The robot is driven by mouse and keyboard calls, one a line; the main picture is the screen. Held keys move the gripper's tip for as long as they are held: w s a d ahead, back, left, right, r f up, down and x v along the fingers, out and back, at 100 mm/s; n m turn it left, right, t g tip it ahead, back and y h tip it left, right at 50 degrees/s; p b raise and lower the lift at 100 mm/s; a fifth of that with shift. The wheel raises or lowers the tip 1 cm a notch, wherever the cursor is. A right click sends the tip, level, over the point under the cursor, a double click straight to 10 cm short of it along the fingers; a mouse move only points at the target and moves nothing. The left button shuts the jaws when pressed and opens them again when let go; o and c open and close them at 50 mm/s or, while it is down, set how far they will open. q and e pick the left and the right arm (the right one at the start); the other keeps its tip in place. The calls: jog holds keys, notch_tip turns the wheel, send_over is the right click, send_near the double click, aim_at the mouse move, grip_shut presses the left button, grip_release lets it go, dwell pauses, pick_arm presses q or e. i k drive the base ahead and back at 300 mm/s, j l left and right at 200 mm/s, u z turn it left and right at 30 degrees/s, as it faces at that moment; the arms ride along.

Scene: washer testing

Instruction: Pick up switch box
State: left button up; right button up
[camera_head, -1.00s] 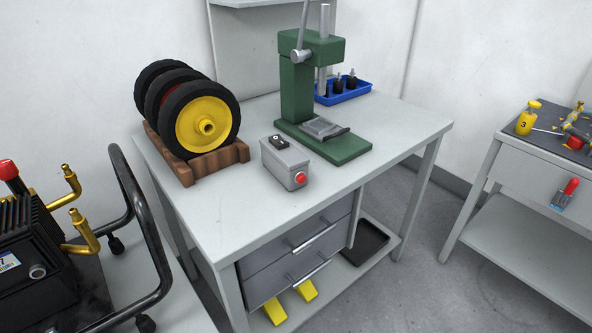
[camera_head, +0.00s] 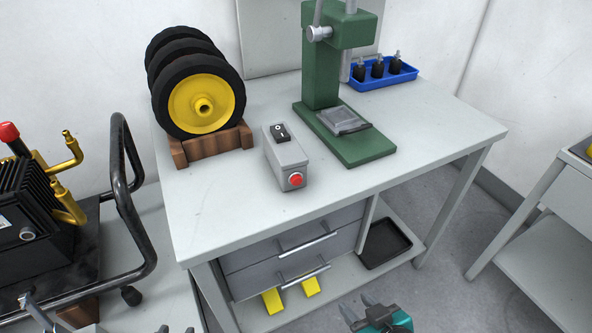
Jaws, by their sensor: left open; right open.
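The switch box (camera_head: 286,161) is a small grey box with a black rocker switch on top and a red button on its front end. It stands on the light grey table (camera_head: 221,225), between the wheels and the green press. My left gripper (camera_head: 30,305) shows only in part at the lower left corner, below and left of the table, and is open. My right gripper (camera_head: 362,308) is at the bottom edge, in front of the table and below its top, open and empty. Both are well apart from the switch box.
Wheels with yellow hubs (camera_head: 203,105) stand in a wooden rack (camera_head: 211,146) left of the box. A green press (camera_head: 338,110) stands to the right, a blue tray (camera_head: 384,76) behind it. A machine with a black tubular handle (camera_head: 131,200) is at left. The table front is clear.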

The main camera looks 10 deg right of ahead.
aim_at(287, 158)
jog(key=i+l+u, duration=0.15)
jog(key=l, duration=0.25)
jog(key=i+l+u, duration=0.2)
jog(key=l, duration=0.15)
jog(key=l+u, duration=0.15)
jog(key=l, duration=0.25)
jog(key=k, duration=0.3)
jog(key=i, duration=0.3)
